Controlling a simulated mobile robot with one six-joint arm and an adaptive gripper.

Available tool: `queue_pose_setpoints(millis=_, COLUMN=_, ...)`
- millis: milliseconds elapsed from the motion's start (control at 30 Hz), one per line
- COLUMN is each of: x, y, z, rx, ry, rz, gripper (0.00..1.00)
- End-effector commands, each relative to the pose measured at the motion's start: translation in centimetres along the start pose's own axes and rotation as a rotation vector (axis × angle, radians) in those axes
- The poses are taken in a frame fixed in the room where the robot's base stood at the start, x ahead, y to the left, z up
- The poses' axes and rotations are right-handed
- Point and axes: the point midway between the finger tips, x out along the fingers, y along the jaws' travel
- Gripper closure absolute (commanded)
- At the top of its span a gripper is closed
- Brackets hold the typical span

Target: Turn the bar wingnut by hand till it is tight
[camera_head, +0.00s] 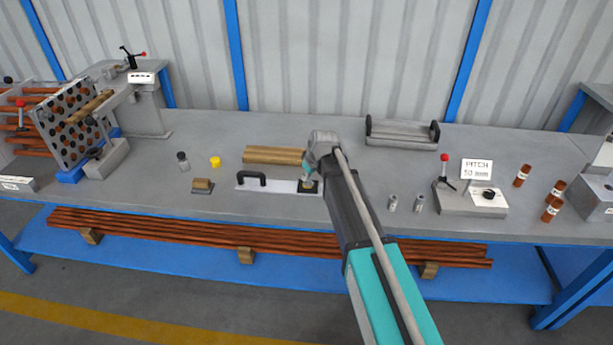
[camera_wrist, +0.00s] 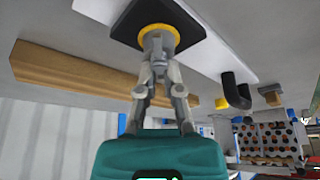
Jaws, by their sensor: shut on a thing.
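A white plate (camera_head: 280,185) with a black handle (camera_head: 252,178) lies on the bench. At its right end is a black square pad (camera_wrist: 185,20) with a round yellow-rimmed piece (camera_wrist: 172,29) on it. My gripper (camera_wrist: 158,54) points straight at this piece, its fingers closed together at its centre. They are shut on the bar wingnut, which is mostly hidden between the fingertips. In the head view my gripper (camera_head: 308,180) is over the pad, and my arm covers the area to its right.
A wooden block (camera_head: 272,155) lies just behind the plate. A small brown block (camera_head: 202,186), a yellow cap (camera_head: 215,162) and a dark-topped bottle (camera_head: 183,161) stand to the left. Two small metal cylinders (camera_head: 392,203) and a lever fixture (camera_head: 465,200) stand to the right.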

Motion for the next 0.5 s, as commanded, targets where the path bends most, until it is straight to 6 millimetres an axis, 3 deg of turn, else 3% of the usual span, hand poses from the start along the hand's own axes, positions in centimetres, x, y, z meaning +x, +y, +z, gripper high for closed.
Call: queue_pose_setpoints(millis=500, x=0.09, y=-0.03, z=0.19, rx=0.127, ry=-0.006, rz=0.051, gripper=1.00)
